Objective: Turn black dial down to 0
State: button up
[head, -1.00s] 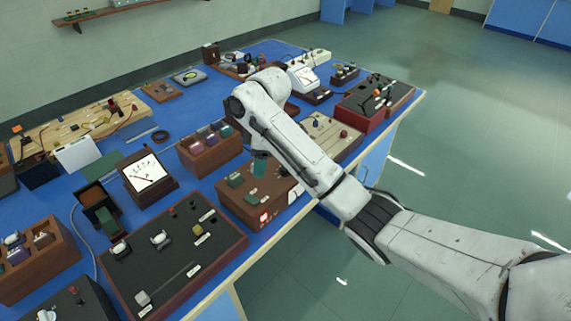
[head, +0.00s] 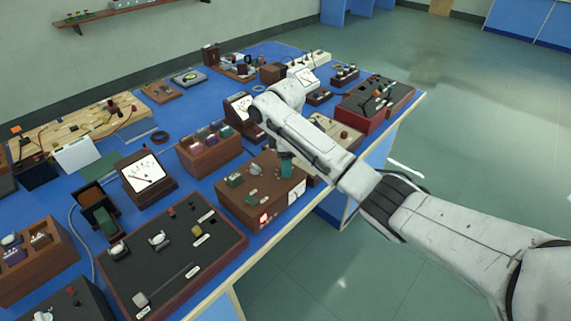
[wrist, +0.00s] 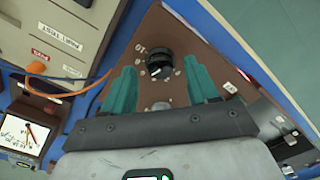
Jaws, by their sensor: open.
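The black dial (wrist: 159,64) is on the brown wooden top (wrist: 180,30) of a box in the wrist view. It is round, has a white mark and is ringed by small pale number labels. My gripper (wrist: 160,78) is open, its two teal fingers on either side of the dial with clear gaps. I cannot tell how far its tips are above the top. In the head view my gripper (head: 287,166) hangs over the right part of the brown box (head: 240,207), and I cannot make out the dial there.
A silver knob (wrist: 161,107) is on the box top between my fingers, nearer the palm. A dark panel (head: 170,265) with switches and a brown block holder (head: 212,155) stand nearby. An orange cable (wrist: 60,78) runs beside the box.

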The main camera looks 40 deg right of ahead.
jog(key=shift+f, duration=0.7)
jog(key=shift+c, duration=0.3)
jog(key=c, duration=1)
